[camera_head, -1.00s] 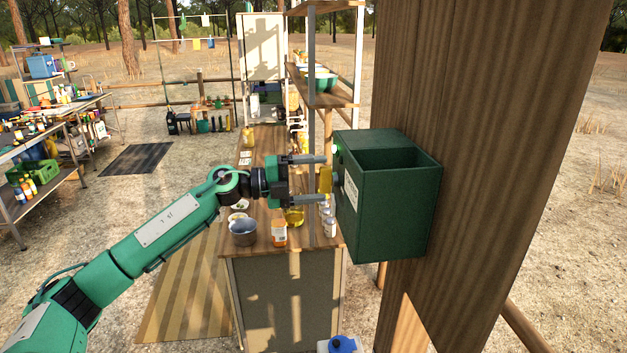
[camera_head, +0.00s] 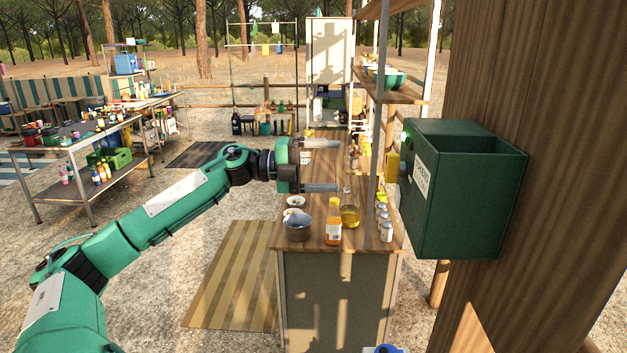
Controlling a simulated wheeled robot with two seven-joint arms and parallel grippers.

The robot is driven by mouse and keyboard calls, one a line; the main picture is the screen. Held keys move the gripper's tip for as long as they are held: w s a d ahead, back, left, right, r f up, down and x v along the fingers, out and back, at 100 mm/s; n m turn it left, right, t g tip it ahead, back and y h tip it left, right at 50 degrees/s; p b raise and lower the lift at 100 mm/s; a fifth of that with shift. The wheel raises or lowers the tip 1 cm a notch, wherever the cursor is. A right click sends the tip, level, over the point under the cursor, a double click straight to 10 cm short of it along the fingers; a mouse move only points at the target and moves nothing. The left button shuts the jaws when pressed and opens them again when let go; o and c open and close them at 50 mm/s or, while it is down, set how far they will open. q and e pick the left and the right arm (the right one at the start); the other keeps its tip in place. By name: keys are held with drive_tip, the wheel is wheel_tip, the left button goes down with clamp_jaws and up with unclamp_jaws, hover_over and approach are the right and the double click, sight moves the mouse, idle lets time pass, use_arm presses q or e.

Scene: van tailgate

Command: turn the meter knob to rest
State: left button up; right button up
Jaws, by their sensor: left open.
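The meter is a dark green box (camera_head: 465,195) with a white label on its left-facing side. It is mounted on a thick wooden post at the right. A small green spot (camera_head: 405,136) shows near the top of the labelled side. That side is seen at a steep angle, so I cannot make out the knob's setting. My left gripper (camera_head: 338,166) is open and empty, its two fingers pointing right at the box. A clear gap separates the fingertips from the box. My right gripper is not in view.
The wooden post (camera_head: 560,130) fills the right side. Behind and below my left gripper is a counter (camera_head: 340,275) with a grey pot (camera_head: 298,228), an orange bottle (camera_head: 333,222) and several jars. A shelf upright (camera_head: 374,150) stands between gripper and box in the picture.

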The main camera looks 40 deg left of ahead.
use_arm(q)
drive_tip(key=b+v, duration=0.1)
drive_tip(key=v, duration=0.1)
drive_tip(key=shift+s+a, duration=0.2)
drive_tip(key=shift+a, duration=0.1)
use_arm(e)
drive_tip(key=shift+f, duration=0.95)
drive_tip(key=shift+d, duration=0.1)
